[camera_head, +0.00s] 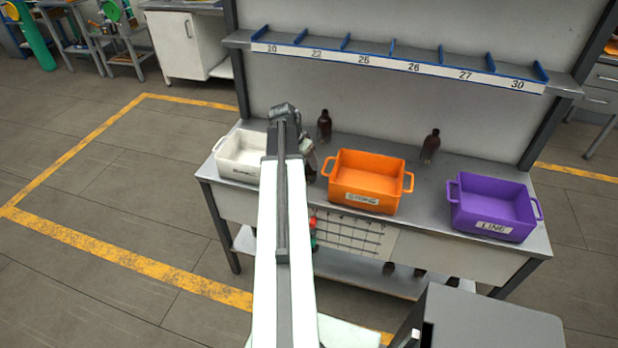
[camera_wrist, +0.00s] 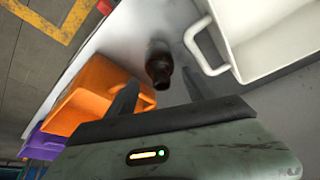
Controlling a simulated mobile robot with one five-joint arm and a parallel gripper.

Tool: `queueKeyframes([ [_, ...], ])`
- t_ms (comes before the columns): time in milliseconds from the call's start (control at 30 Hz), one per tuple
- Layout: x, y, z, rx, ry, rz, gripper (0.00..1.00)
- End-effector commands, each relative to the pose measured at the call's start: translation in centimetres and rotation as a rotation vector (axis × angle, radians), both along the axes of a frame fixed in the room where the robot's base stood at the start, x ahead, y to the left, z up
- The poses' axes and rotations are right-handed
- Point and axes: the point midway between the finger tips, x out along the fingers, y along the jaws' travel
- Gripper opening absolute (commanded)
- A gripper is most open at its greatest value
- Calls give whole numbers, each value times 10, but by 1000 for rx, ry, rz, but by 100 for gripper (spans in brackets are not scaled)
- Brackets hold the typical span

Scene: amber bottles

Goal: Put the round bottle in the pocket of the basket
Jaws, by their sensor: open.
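A dark amber bottle (camera_wrist: 158,62) shows in the wrist view between the orange and white baskets, lying in line with the gap between my fingers. My gripper (camera_wrist: 159,76) is open, and its fingers are on either side of the bottle in the picture; contact cannot be told. In the head view a dark bottle (camera_head: 312,169) stands partly hidden beside my gripper (camera_head: 306,148). Two more amber bottles, one at the back (camera_head: 324,126) and one further right (camera_head: 430,147), stand on the bench. I cannot tell which is the round one. No pocket is clearly visible.
On the bench stand a white basket (camera_head: 238,168), an orange basket (camera_head: 345,187) and a purple basket (camera_head: 470,217), all seemingly empty. A numbered shelf (camera_head: 395,62) runs above. Bench surface (camera_head: 400,160) is clear between the back bottles.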

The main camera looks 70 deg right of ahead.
Motion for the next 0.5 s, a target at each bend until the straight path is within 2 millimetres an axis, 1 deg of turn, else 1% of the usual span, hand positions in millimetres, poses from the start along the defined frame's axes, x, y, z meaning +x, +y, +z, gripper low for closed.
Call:
queueKeyframes([
  [67,0,-1,-2,0,0,0,62],
  [133,-1,-3,-10,0,0,0,62],
  [300,-5,-14,-39,0,0,-1,62],
  [367,-6,-17,-47,0,0,0,62],
  [433,-7,-19,-50,0,0,1,62],
  [500,-7,-19,-48,0,1,2,62],
])
